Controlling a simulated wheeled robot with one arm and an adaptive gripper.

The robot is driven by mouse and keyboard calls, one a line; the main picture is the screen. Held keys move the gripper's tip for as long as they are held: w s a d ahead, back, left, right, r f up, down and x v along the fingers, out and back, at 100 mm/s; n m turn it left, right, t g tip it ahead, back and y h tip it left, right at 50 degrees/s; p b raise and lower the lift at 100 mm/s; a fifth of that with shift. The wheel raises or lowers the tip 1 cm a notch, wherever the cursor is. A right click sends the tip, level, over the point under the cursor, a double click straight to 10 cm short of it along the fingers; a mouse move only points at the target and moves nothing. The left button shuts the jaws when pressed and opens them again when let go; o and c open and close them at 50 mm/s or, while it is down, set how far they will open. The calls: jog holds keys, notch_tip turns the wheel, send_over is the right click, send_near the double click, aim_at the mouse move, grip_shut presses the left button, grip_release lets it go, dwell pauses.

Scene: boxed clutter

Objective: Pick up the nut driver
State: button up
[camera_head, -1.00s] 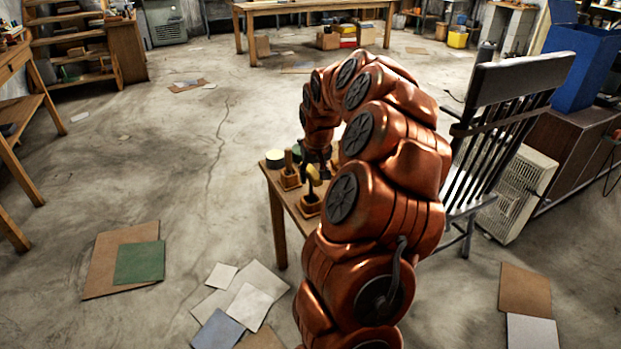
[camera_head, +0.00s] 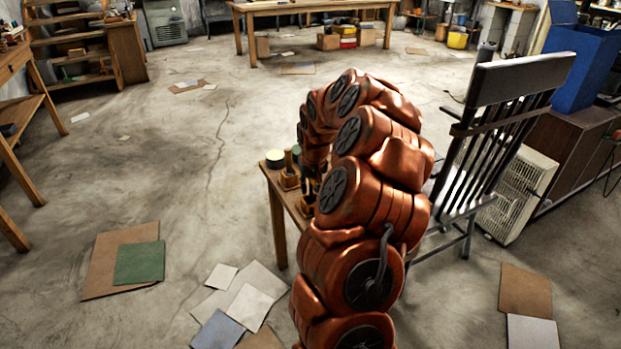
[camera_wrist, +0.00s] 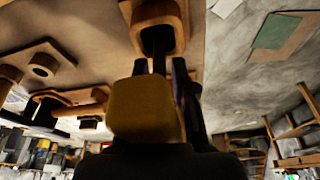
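In the wrist view a yellow block-like handle (camera_wrist: 145,108) fills the middle, with a dark shaft (camera_wrist: 159,62) running from it into the opening of a wooden holder (camera_wrist: 172,8). It looks like the nut driver, though its tip is hidden in the holder. My gripper (camera_wrist: 160,68) is right at this tool, its dark fingertips showing on either side of the shaft beyond the handle. The handle hides most of the fingers, so I cannot tell whether they press on it.
Other wooden holders (camera_wrist: 43,64) stand on the small wooden table (camera_head: 278,215), with a round pale-topped container (camera_head: 274,158) at its left corner. A dark slatted chair (camera_head: 510,85) stands close on the right. Open floor lies to the left, with flat sheets (camera_head: 140,262) on it.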

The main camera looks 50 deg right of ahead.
grip_shut()
jog(key=shift+r, duration=0.15)
jog(key=shift+r, duration=1.75)
jog(key=s+a+r, duration=0.1)
jog(key=s+a, duration=0.1)
jog(key=s, duration=1.4)
jog(key=shift+r, duration=0.15)
jog(key=shift+c, duration=1.1)
grip_release()
grip_shut()
